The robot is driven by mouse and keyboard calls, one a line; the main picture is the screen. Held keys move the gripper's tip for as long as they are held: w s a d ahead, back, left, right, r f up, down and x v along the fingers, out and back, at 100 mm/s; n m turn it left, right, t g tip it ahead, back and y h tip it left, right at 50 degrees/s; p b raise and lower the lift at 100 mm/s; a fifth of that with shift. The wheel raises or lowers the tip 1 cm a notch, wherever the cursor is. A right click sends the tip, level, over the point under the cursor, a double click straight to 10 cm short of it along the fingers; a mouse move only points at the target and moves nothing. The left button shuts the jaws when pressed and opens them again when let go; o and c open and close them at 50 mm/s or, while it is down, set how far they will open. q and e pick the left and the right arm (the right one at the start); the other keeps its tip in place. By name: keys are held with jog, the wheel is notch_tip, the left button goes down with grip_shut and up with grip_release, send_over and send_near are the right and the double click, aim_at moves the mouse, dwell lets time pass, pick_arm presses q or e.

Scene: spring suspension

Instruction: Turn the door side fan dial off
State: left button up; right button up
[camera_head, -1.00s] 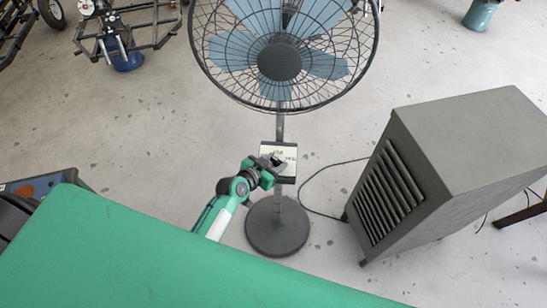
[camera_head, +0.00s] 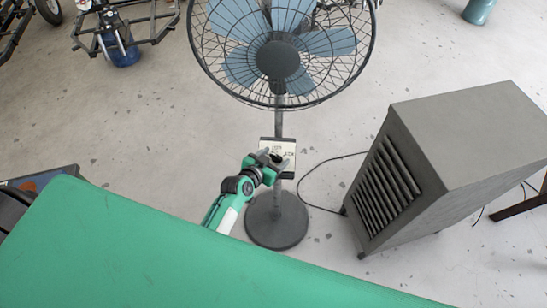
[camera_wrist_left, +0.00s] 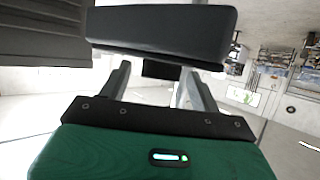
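The large fan (camera_head: 278,60) stands on a pole with a round dark base (camera_head: 276,222). A small control box (camera_head: 287,145) with a pale, marked face sits on the pole below the fan head. My left gripper (camera_head: 271,157) is at the box's front, overlapping its lower left part in the head view. Its two fingers (camera_wrist_left: 158,88) stand apart in the left wrist view, with a dark block (camera_wrist_left: 160,30) above them, which may be the control box. I cannot make out the dial or whether a finger touches it. My right gripper is not in view.
A grey louvred cabinet (camera_head: 465,165) stands right of the fan, with a cable (camera_head: 325,165) on the floor between them. A metal frame with a blue container (camera_head: 122,52) is at upper left.

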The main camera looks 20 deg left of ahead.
pick_arm(q)
jog(key=shift+s+a+r, duration=0.1)
jog(key=shift+s+a, duration=0.1)
jog(key=shift+s, duration=0.35)
jog(key=b+v, duration=0.3)
jog(key=v, duration=0.9)
jog(key=shift+s+r+b, duration=0.25)
jog(key=shift+b, duration=0.15)
